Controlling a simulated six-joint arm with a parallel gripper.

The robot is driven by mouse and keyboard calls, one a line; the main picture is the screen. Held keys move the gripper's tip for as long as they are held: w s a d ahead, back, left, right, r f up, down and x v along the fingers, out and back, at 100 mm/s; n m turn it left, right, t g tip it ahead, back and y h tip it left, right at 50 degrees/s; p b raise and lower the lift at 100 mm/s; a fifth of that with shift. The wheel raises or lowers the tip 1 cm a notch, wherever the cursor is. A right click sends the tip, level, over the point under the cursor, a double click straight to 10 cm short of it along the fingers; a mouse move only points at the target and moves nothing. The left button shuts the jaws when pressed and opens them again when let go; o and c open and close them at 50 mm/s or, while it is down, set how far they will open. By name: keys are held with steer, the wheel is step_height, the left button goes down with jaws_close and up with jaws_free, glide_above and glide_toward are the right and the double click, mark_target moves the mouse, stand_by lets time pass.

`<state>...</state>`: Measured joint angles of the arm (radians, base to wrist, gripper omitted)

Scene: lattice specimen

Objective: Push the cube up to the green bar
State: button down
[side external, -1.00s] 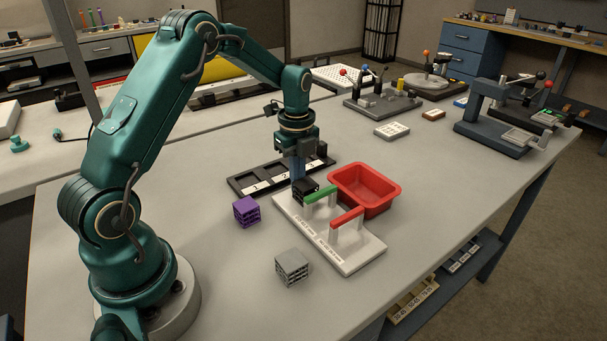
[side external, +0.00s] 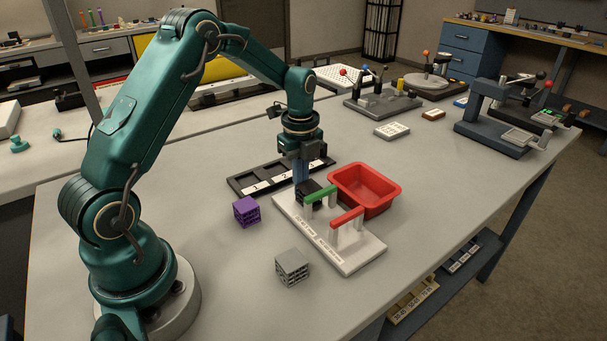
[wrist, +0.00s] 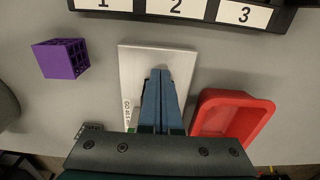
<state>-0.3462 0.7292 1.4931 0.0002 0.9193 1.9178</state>
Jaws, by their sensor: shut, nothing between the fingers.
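The black lattice cube (side external: 309,187) sits on the white plate (side external: 346,262) just behind the green bar (side external: 321,194) in the side view. The bar hides its lower part, and I cannot tell whether they touch. My gripper (side external: 301,191) is shut with its blue fingers pointing down at the cube's left and back side, close against it. In the wrist view the fingers (wrist: 163,100) are together over the plate (wrist: 140,65), and the black cube is hidden there.
A red bar (side external: 347,217) stands on the plate's near part. A red bin (side external: 390,184) is right of the plate. A purple cube (side external: 246,211) and a grey cube (side external: 292,267) stand on the table. A black numbered tray (side external: 238,187) lies behind.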

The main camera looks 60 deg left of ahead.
steer(key=shift+d, duration=0.65)
stand_by(0.8)
steer(key=shift+a, duration=0.1)
steer(key=shift+a, duration=0.6)
steer(key=shift+r, duration=3.5)
steer(key=shift+r, duration=0.1)
step_height(320, 180, up, 5)
